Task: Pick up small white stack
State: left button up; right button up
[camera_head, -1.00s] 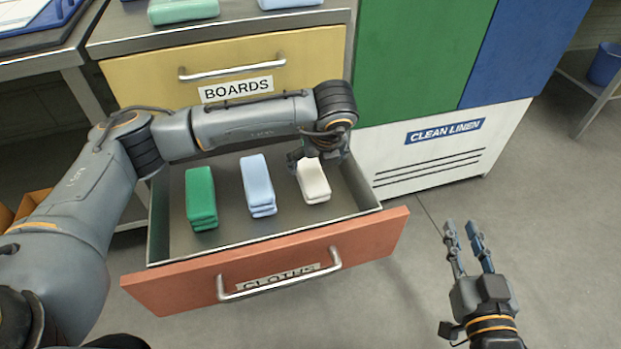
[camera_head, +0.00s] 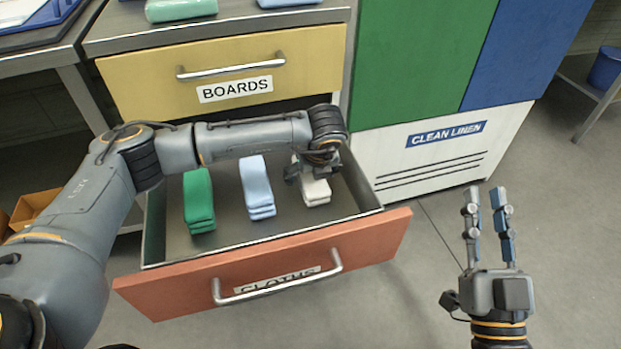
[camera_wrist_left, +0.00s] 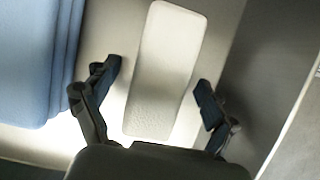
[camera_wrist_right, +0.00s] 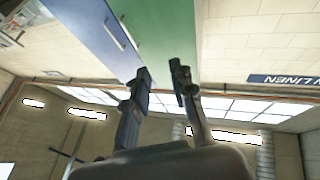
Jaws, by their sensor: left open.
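The small white stack (camera_head: 316,190) lies at the right in the open drawer, partly hidden by my left gripper. In the left wrist view the white stack (camera_wrist_left: 163,75) lies between the open fingers with a gap on each side. My left gripper (camera_head: 313,176) is over the stack; its fingers (camera_wrist_left: 158,88) are apart and not visibly touching it. My right gripper (camera_head: 487,198) points up over the floor at the right, away from the drawer, its two fingers apart with nothing between them; they also show in the right wrist view (camera_wrist_right: 160,82).
The red-fronted drawer (camera_head: 190,289) is pulled out. A blue stack (camera_head: 257,185) lies left of the white one, and a green stack (camera_head: 198,198) lies further left. The drawer's right wall is close to the white stack. A white linen cabinet (camera_head: 440,150) stands behind right.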

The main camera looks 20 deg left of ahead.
pick_arm(q)
jog(key=c, duration=1.3)
jog(key=shift+r, duration=0.15)
